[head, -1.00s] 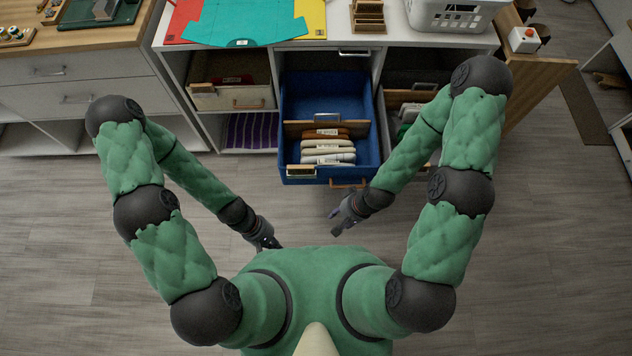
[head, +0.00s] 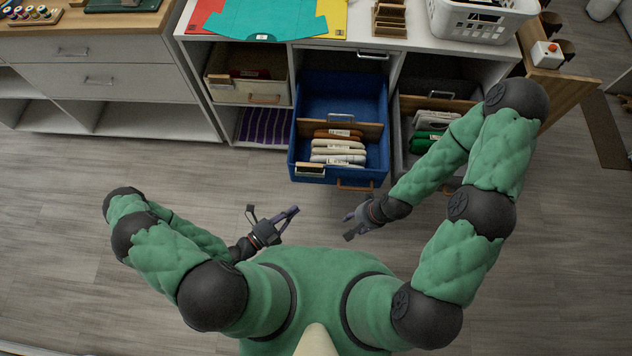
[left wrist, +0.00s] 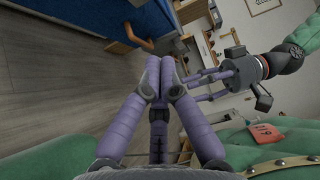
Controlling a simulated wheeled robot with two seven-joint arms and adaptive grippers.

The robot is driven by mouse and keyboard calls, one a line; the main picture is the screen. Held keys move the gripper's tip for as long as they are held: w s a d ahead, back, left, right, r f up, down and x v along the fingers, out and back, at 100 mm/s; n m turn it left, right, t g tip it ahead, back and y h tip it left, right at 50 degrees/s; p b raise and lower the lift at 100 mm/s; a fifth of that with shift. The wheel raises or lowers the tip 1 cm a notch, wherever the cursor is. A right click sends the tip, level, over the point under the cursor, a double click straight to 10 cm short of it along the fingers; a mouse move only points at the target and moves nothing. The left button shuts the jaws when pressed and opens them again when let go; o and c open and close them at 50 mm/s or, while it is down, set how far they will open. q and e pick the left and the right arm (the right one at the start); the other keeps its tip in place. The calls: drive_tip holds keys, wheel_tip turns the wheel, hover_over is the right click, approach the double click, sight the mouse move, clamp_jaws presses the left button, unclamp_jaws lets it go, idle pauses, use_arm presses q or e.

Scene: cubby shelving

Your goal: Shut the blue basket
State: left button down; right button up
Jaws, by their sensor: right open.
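The blue basket (head: 298,165) is pulled out of the middle cubby and holds a wooden divider with several packets. Its front carries a wooden handle (head: 355,187). The basket also shows at the top of the left wrist view (left wrist: 98,16). My left gripper (head: 294,212) is in front of and below the basket, apart from it. Its purple fingers meet at the tips (left wrist: 159,62), with nothing between them. My right gripper (head: 349,222) is empty, in front of the basket's right side and apart from it. Its fingers show spread in the left wrist view (left wrist: 190,86).
A beige basket (head: 235,92) sits in the left cubby above purple striped cloth (head: 265,127). A grey basket (head: 403,150) with packets stands out at right, near my right forearm. A white crate (head: 480,25) is on the top. The floor in front is clear.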

use_arm(q)
drive_tip(key=w+a+b+x, duration=0.2)
drive_tip(key=x, duration=1)
drive_tip(key=shift+d+b, duration=0.2)
drive_tip(key=shift+b, duration=0.2)
use_arm(e)
wheel_tip(320, 180, down, 3)
drive_tip(key=shift+r, duration=0.1)
use_arm(q)
drive_tip(key=shift+w, duration=0.1)
